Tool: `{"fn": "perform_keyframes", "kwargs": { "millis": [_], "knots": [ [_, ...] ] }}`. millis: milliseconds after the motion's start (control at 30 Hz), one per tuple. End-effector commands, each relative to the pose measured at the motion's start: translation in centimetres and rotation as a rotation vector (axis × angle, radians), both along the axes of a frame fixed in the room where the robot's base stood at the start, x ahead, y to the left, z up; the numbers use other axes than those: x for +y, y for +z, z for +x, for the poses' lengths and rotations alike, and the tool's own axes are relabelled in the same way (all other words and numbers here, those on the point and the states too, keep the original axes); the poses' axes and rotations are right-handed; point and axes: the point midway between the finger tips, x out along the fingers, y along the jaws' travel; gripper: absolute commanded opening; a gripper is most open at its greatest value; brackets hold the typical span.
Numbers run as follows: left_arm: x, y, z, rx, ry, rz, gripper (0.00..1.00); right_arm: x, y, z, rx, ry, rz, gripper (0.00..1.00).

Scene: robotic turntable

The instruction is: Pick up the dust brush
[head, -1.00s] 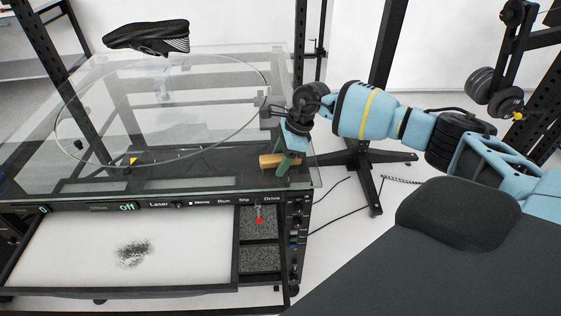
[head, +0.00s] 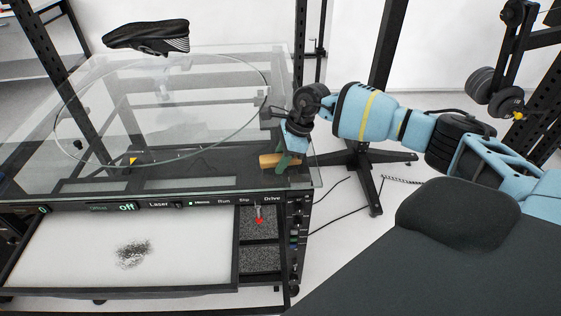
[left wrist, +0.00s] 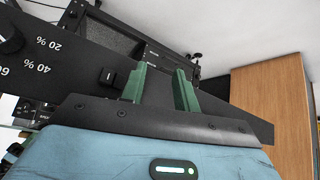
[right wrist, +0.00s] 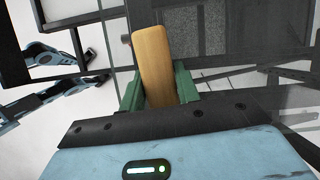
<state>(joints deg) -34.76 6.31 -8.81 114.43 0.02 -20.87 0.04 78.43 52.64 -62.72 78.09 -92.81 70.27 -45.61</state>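The dust brush's wooden handle (head: 268,160) lies at the front right corner of the turntable's top in the head view. My right gripper (head: 287,163) is at the handle's right end. In the right wrist view the brush's handle (right wrist: 153,55) runs between the green fingers of the right gripper (right wrist: 160,88), which fit close against both its sides. The brush's bristles cannot be made out. My left gripper (left wrist: 162,85) is open and empty in the left wrist view, in front of a dark panel with percent marks; it is out of the head view.
The turntable's glass top (head: 210,130) has a round disc. A black shoe (head: 147,37) appears above its back. A white tray (head: 70,250) with a grey dust pile (head: 133,253) is at the front, beside dark speckled compartments (head: 262,260). A black stand (head: 365,170) is at right.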

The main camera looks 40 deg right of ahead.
Motion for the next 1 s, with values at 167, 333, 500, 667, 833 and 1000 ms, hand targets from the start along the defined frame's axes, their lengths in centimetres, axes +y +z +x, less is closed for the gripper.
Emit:
{"fn": "perform_keyframes", "kwargs": {
  "millis": [167,333,500,667,833,1000],
  "knots": [
    [0.0,0.0,0.2,-0.004,-0.001,0.0,0.31,0.0,0.0,0.0,0.0,0.0,0.0,0.08],
    [0.0,0.1,0.5,-0.009,0.0,0.0,0.31,0.0,0.0,0.0,0.0,0.0,0.001,0.07],
    [0.0,0.3,0.7,-0.013,0.0,0.0,0.31,0.0,0.4,0.0,-0.002,0.0,0.0,0.07],
    [0.0,0.2,0.6,-0.012,0.0,0.0,0.31,0.0,1.7,0.1,-0.004,0.0,0.0,0.07],
    [0.0,-0.2,0.4,-0.006,0.0,0.0,0.31,0.1,4.2,-0.1,-0.002,0.001,-0.001,0.07],
    [0.0,0.1,0.5,-0.009,-0.001,0.0,0.31,2.8,4.4,-2.7,-0.001,0.007,-0.002,0.07]
  ]
}}
